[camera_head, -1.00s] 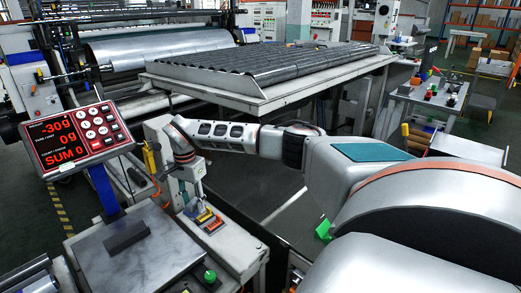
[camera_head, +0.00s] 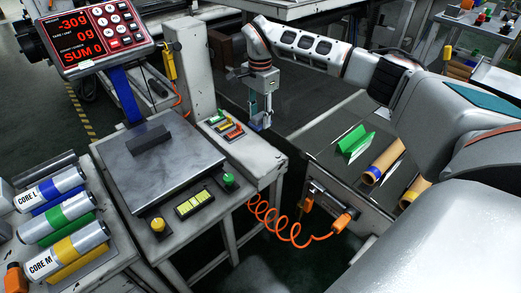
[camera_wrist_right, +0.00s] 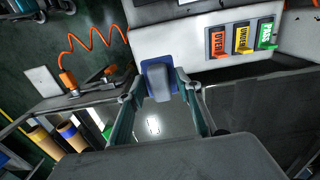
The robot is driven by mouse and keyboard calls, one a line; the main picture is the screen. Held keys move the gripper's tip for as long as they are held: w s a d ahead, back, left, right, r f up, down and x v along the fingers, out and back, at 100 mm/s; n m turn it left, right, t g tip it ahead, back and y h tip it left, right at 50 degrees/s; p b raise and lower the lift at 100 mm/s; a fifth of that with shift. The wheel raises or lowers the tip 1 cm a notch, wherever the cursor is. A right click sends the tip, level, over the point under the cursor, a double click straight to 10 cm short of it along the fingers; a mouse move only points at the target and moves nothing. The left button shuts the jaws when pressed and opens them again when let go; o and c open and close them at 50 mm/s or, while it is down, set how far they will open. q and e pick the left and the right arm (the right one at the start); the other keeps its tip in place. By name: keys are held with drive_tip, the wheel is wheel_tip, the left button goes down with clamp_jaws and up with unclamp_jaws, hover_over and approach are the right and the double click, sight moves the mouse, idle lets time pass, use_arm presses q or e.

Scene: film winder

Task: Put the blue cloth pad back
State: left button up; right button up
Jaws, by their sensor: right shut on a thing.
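The blue cloth pad with its grey grip shows in the right wrist view (camera_wrist_right: 147,68) between my fingertips. My right gripper (camera_wrist_right: 161,84) is shut on it. In the head view my right gripper (camera_head: 262,117) hangs down just to the right of the white machine post's coloured labels, with a little blue at its tips (camera_head: 267,123). It is held in the air over the dark gap beside the bench edge. Whether the pad touches anything is unclear. My left gripper is not in view.
A scale plate (camera_head: 185,165) with a dark bar (camera_head: 149,138) lies left. Red, yellow and green labels (camera_head: 228,128) sit on the white bench. A coiled orange hose (camera_head: 275,225) hangs in front. A tray with cardboard cores (camera_head: 384,160) and a green piece (camera_head: 354,141) stands right.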

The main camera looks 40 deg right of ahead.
drive_tip(key=b, duration=0.2)
hover_over(260, 157)
wheel_tip(260, 157, down, 10)
drive_tip(key=shift+d+f, duration=0.1)
drive_tip(key=shift+f, duration=0.3)
wheel_tip(260, 157, down, 3)
drive_tip(key=shift+s+f+b, duration=0.1)
drive_tip(key=shift+b, duration=0.5)
drive_tip(key=shift+f, duration=0.6)
drive_tip(key=shift+r, duration=0.15)
drive_tip(key=o, duration=1.2)
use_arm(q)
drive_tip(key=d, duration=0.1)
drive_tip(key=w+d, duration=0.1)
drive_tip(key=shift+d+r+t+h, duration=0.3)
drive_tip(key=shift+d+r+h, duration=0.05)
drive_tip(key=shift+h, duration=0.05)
use_arm(e)
drive_tip(key=shift+o, duration=0.3)
